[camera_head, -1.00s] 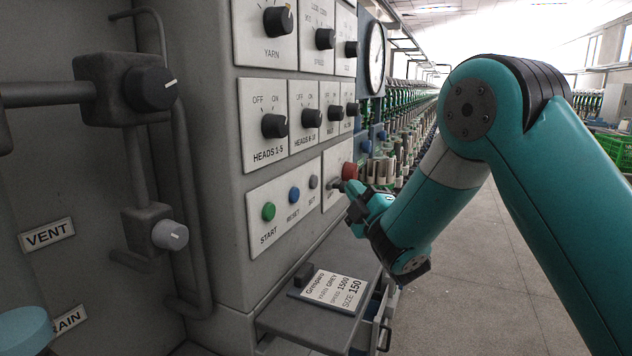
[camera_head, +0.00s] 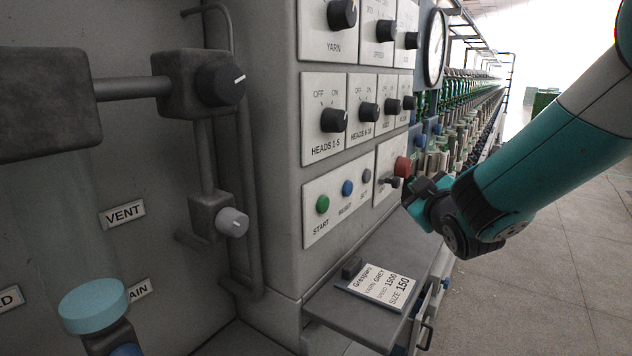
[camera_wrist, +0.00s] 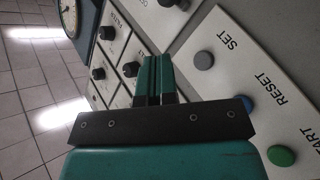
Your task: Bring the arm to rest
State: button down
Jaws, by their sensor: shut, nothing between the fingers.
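My arm (camera_head: 545,140) is teal and grey and reaches in from the right in the head view. My gripper (camera_head: 408,192) is in front of the lower part of the control panel, close to the red button (camera_head: 402,166). In the wrist view my gripper (camera_wrist: 154,72) shows its two teal fingers side by side, closed with nothing held. The fingers point over the panel face, beside the grey SET button (camera_wrist: 203,60). I cannot tell whether the fingertips touch the panel.
The panel has dark knobs (camera_head: 334,120), a green START button (camera_head: 322,204) and a blue RESET button (camera_head: 347,188). A shelf with a label card (camera_head: 385,287) juts out below. Pipes with a valve knob (camera_head: 221,82) stand at left. Floor at right (camera_head: 560,270) is open.

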jog(key=s+a+m+g+y+p, duration=0.1)
jog(key=s+a+g, duration=0.2)
jog(key=s+g, duration=0.5)
jog(key=s+a+m+g+y+p, duration=0.1)
jog(key=s+a+g, duration=0.3)
jog(key=s, duration=2.3)
jog(key=g+y+p, duration=0.1)
jog(key=g, duration=0.4)
jog(key=shift+s+a, duration=0.15)
jog(key=shift+s, duration=0.15)
